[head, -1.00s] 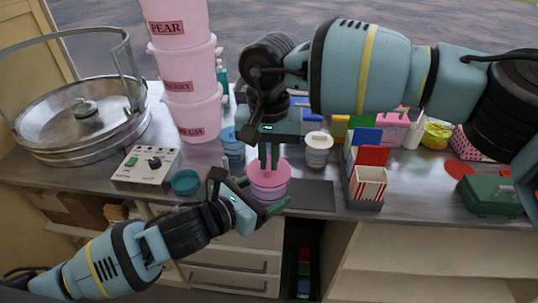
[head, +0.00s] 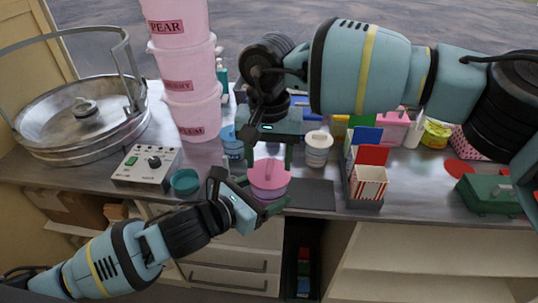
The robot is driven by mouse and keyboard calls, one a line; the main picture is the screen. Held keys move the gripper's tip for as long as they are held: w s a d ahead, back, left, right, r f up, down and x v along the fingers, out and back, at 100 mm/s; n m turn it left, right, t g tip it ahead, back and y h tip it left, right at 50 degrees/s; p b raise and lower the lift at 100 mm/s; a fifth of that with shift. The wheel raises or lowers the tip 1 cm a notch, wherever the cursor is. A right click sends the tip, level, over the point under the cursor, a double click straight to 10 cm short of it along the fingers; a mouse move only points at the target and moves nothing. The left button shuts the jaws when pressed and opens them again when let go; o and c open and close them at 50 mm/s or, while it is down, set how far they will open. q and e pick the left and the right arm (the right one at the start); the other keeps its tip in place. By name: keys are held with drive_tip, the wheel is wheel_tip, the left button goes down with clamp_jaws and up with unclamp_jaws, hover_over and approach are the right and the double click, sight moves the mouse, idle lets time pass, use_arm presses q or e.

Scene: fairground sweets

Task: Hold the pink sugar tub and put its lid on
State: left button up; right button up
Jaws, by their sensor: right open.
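The pink sugar tub (head: 267,194) stands near the counter's front edge, its lower body partly hidden by my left gripper. The pink lid (head: 268,178) sits on top of the tub and looks roughly level; I cannot tell whether it is pressed fully down. My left gripper (head: 256,198) reaches in from the lower left, with its fingers on either side of the tub, and appears shut on it. My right gripper (head: 269,160) points down just above the lid, its fingers spread apart and empty.
A teal open lid or cup (head: 185,182) and a grey control box (head: 146,167) are to the left. A white-lidded cup (head: 317,148) and a striped box (head: 369,183) in a holder are to the right. Stacked pink tubs (head: 193,113) stand behind. A dark mat (head: 311,195) is clear.

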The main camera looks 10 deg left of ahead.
drive_tip(key=shift+r, duration=0.15)
drive_tip(key=shift+r, duration=2.95)
drive_tip(key=shift+c, duration=0.2)
clamp_jaws()
